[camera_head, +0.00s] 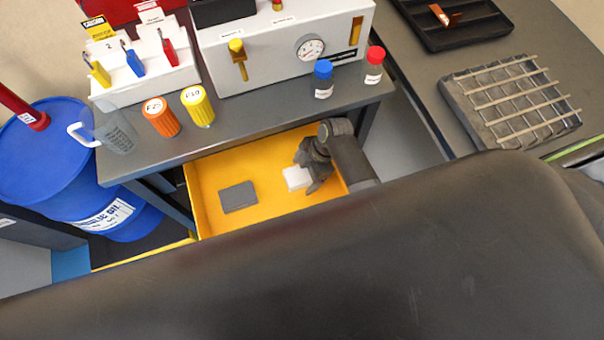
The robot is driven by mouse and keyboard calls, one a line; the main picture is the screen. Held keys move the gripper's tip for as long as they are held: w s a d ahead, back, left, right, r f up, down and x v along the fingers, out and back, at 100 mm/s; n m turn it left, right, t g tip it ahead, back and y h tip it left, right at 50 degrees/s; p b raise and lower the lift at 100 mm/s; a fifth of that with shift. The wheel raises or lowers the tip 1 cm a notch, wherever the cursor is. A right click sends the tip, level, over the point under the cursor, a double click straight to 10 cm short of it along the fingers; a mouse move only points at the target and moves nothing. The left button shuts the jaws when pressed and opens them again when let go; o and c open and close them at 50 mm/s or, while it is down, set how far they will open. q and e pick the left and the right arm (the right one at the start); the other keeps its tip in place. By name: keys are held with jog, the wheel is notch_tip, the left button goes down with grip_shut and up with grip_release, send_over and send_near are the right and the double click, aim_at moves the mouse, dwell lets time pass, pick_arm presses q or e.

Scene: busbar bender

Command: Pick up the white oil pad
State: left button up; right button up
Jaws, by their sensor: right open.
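The white oil pad (296,178) lies in the right part of an open yellow drawer (215,175) under the workbench. My right gripper (312,178) is at the pad's right edge, reaching down into the drawer. Its fingers are open. The gripper covers part of the pad's right side, and I cannot tell whether the fingers touch it. A dark grey pad (238,197) lies flat to the left in the same drawer. My left gripper is not in view.
The grey bench (250,118) overhangs the drawer's back. On it stand orange (161,118) and yellow (197,107) containers, a clear jug (115,132) and blue-capped (323,80) and red-capped (373,66) bottles. A blue drum (50,165) stands left. My dark arm hides the foreground.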

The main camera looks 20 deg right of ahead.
jog(key=c, duration=1.2)
jog(key=shift+o, duration=0.2)
jog(key=shift+r, duration=0.2)
notch_tip(320, 180, up, 21)
jog(key=p, duration=0.3)
notch_tip(320, 180, up, 7)
jog(key=p, duration=0.7)
send_over(305, 172)
jog(key=shift+f, duration=0.15)
